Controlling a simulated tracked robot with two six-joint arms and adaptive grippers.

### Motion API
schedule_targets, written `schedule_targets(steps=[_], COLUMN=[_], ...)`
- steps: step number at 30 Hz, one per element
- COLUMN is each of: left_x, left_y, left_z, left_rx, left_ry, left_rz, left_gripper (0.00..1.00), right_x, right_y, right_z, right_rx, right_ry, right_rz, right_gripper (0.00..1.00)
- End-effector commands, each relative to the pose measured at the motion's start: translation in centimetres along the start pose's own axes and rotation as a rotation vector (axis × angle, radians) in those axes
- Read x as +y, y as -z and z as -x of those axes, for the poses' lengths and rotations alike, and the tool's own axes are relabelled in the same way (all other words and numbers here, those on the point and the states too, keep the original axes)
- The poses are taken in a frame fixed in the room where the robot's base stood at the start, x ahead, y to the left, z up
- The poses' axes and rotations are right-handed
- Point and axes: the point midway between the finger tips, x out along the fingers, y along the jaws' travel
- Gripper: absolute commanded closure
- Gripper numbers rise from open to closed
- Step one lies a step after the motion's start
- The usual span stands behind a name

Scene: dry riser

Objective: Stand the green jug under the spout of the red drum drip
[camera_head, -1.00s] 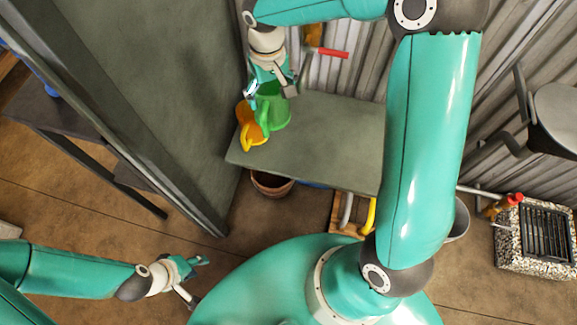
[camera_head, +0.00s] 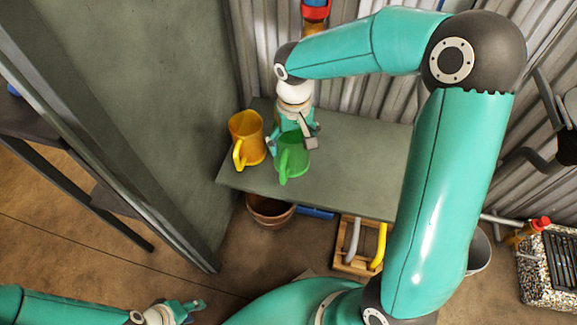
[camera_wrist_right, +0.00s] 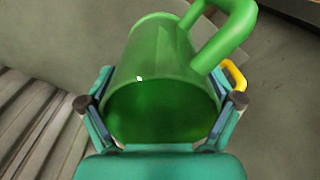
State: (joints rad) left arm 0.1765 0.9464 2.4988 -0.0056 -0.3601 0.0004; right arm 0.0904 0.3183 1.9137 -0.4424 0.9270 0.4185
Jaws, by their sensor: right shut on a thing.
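The green jug (camera_head: 295,158) is in my right gripper (camera_head: 293,140), over the grey-green table (camera_head: 350,180). Its handle points toward the front in the head view. In the right wrist view the jug (camera_wrist_right: 160,85) sits between the two fingers, its dark opening facing the camera and its handle at upper right. I cannot tell whether its base touches the table. A red and blue object (camera_head: 316,10) at the top edge may be the drum drip; it is cut off and no spout is clear. My left gripper (camera_head: 188,308) is low at the left, holding nothing visible; its fingers are unclear.
A yellow-orange jug (camera_head: 246,138) stands on the table just left of the green jug. A grey-green wall panel (camera_head: 150,100) borders the table's left. The table right of the green jug is clear. A terracotta pot (camera_head: 270,211) is below the front edge.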

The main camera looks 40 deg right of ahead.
Motion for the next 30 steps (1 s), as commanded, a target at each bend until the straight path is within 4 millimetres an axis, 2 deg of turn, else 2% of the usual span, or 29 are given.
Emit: schedule_targets(steps=[1, 3, 11, 18, 30], left_x=[-0.2, -0.3, -0.4, -0.7, -0.8], left_y=[0.0, 0.0, 0.0, 0.0, 0.0], left_z=[-0.6, -0.8, -1.1, -2.0, -2.3], left_rx=[0.000, 0.000, 0.000, 0.000, 0.000], left_ry=[0.000, 0.000, 0.000, 0.000, 0.000], left_rz=[0.000, 0.000, 0.000, 0.000, 0.000], left_gripper=[0.60, 0.60, 0.60, 0.60, 0.60], right_x=[0.1, 0.0, 0.0, 0.0, -0.1], right_y=[0.0, -0.1, 0.0, 0.0, 0.1], right_z=[-1.5, -2.6, -4.3, -7.7, -8.3], right_rx=[-0.003, -0.003, 0.000, -0.002, 0.001], right_ry=[-0.001, 0.000, 0.000, 0.000, 0.000], right_rz=[-0.001, 0.000, 0.000, 0.000, 0.001], right_gripper=[0.60, 0.60, 0.60, 0.60, 0.60])
